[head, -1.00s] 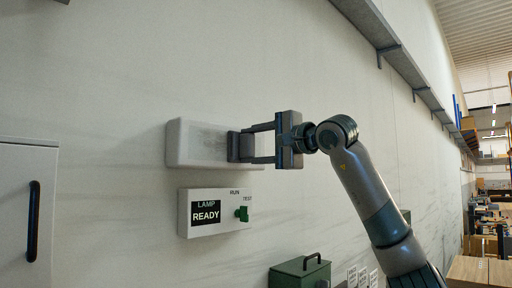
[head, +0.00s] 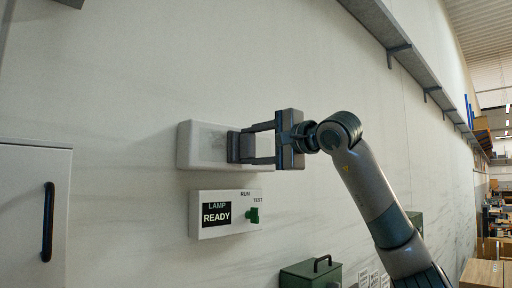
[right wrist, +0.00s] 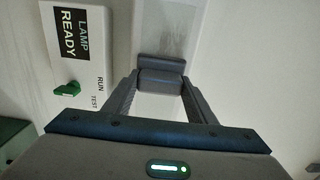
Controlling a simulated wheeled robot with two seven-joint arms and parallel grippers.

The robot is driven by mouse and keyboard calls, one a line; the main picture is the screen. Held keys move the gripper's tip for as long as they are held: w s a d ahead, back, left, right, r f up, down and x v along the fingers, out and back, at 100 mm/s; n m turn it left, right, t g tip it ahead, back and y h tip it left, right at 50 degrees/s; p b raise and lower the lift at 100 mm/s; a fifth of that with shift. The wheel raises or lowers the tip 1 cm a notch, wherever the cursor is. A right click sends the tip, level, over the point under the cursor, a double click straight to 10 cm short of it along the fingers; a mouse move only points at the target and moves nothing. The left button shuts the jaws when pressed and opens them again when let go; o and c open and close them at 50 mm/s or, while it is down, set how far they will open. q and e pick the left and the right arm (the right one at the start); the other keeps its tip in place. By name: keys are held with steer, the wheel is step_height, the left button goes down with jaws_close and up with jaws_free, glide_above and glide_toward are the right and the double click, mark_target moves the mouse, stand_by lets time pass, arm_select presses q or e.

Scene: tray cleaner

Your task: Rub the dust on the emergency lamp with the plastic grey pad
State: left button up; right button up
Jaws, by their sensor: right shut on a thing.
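The emergency lamp is a white box (head: 192,154) on the wall, left of centre in the head view. A faint grey dust patch shows on its front, left of the pad; it is also in the right wrist view (right wrist: 165,28). My right gripper (head: 252,145) is shut on the grey pad (head: 232,146), which also shows between the fingers in the right wrist view (right wrist: 160,76). The pad is in front of the lamp's right half and seems to be at its face; touch cannot be told for sure. My left gripper is not in view.
Below the lamp is a white control box (head: 235,228) reading LAMP READY, with a green knob (head: 253,215) by RUN and TEST. A white cabinet (head: 25,210) stands at left, a green case (head: 305,275) at bottom, and a shelf (head: 385,30) above right.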

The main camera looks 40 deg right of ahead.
steer(key=shift+s+a, duration=0.1)
steer(key=shift+a, duration=1.15)
steer(key=shift+a, duration=0.2)
steer(key=shift+s+a, duration=0.15)
steer(key=shift+a, duration=1.55)
steer(key=shift+a, duration=0.1)
steer(key=shift+s+a+b, duration=0.15)
steer(key=shift+a+b, duration=0.15)
steer(key=shift+a, duration=1.45)
steer(key=shift+s+d+b, duration=0.15)
steer(key=shift+s+b, duration=0.2)
steer(key=shift+s, duration=1.15)
steer(key=shift+s+d+b, duration=0.15)
steer(key=shift+s+b, duration=0.15)
steer(key=shift+s, duration=1.15)
